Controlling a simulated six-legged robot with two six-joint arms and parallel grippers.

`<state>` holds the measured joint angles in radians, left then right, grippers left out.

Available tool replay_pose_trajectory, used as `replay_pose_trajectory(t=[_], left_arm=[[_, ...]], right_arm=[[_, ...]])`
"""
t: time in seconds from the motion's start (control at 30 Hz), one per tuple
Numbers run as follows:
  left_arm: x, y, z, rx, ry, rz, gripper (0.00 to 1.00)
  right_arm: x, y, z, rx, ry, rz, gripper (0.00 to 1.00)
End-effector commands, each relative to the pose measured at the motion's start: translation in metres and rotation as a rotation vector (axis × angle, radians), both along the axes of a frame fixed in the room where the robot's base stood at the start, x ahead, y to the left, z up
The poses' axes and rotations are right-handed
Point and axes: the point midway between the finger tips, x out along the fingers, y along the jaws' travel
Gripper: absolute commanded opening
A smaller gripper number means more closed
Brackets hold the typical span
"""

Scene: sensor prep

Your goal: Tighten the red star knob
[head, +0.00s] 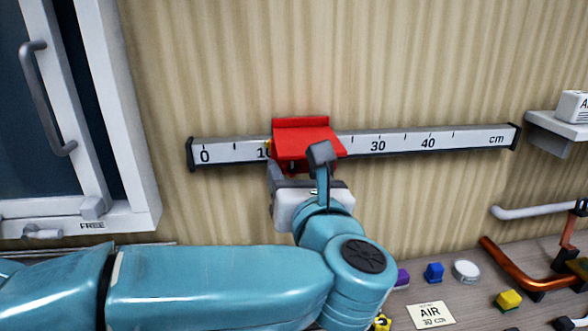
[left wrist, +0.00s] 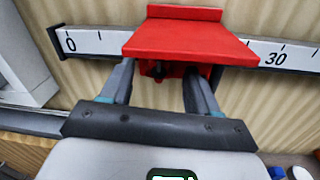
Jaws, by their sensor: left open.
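A red carriage (head: 303,140) sits on a white scale rail (head: 210,156) on the wall, covering the scale between about 10 and 30. It also shows in the left wrist view (left wrist: 185,40). My left gripper (head: 296,166) is open just below the carriage. In the left wrist view its two fingers (left wrist: 158,76) stand apart on either side of a small dark and red part (left wrist: 160,71) under the carriage. I cannot tell whether this is the star knob, as its shape is mostly hidden. No touch by the fingers is clear.
A blue block (head: 434,272), a round white-topped piece (head: 466,271), a yellow block (head: 509,299) and an orange pipe (head: 530,281) lie at right. A window with a handle (head: 42,98) is at left.

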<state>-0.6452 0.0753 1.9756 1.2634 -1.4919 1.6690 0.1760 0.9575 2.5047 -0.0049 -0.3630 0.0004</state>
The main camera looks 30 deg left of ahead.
Motion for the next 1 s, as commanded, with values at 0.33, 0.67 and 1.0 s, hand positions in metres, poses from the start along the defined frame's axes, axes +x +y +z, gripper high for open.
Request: replay_pose_trajectory(t=[0.33,0.67,1.0], left_arm=[[-0.001,-0.001,0.0,0.0,0.0,0.0,0.41],[0.0,0.0,0.0,0.007,0.005,0.001,0.04],[0.001,0.002,-0.003,0.123,0.092,0.002,0.04]], right_arm=[[0.0,0.0,0.0,0.0,0.0,0.0,0.43],[0.0,0.0,-0.001,0.0,0.0,0.0,0.43],[0.0,0.0,-0.013,0.0,0.0,0.0,0.43]])
